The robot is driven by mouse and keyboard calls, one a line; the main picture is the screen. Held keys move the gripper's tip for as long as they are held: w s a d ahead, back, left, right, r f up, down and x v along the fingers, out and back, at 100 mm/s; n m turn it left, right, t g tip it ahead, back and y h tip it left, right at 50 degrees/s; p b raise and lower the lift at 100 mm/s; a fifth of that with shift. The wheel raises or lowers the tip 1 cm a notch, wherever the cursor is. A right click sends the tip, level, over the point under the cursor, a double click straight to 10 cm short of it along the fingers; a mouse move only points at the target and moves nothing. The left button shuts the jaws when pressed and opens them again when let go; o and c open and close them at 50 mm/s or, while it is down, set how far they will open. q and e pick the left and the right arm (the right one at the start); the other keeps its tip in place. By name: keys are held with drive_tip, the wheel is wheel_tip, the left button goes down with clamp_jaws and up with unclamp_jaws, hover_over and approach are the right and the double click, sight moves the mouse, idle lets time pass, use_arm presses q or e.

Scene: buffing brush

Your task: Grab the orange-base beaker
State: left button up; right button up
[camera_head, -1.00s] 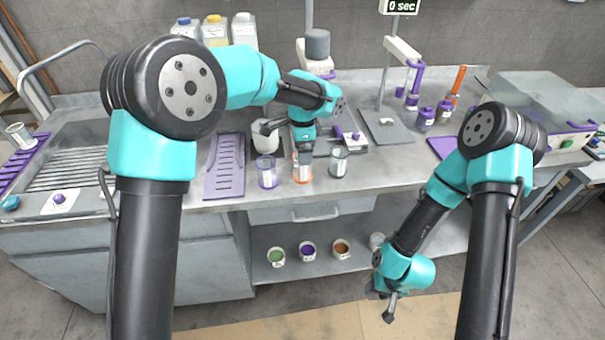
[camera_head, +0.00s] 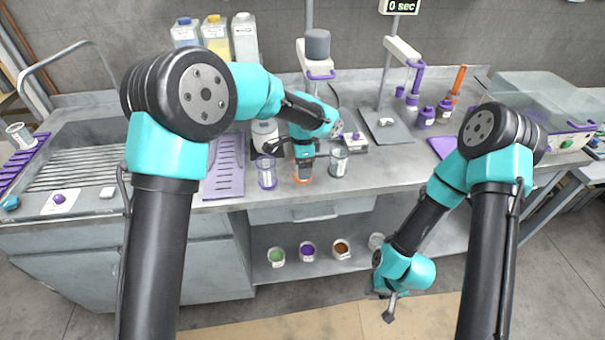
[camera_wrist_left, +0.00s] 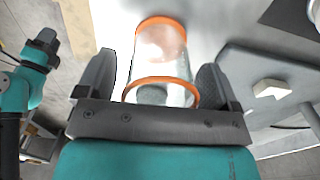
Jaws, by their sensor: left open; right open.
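The orange-base beaker (camera_head: 303,179) stands on the bench near its front edge, a clear glass with an orange ring at the base. My left gripper (camera_head: 302,158) is over it, open, and hides its upper part in the head view. In the left wrist view the beaker (camera_wrist_left: 162,55) sits between the two spread fingers, with orange at both its ends. A gap shows at the left finger; contact at the right finger is unclear. My right gripper (camera_head: 386,302) is open and empty, low in front of the bench.
A purple-base beaker (camera_head: 267,173) stands close on the left and a dark-based beaker (camera_head: 339,162) close on the right. A purple rack (camera_head: 224,166) lies further left. A white device (camera_head: 353,137) and a stand (camera_head: 390,125) are behind to the right.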

use_arm(q)
drive_tip(key=shift+c, duration=0.3)
drive_tip(key=c, duration=1)
drive_tip(key=shift+o, duration=0.2)
drive_tip(key=shift+r, duration=0.15)
drive_tip(key=shift+r, duration=1.2)
drive_tip(key=s+r, duration=0.2)
drive_tip(key=s, duration=1.4)
drive_tip(key=shift+r, duration=0.2)
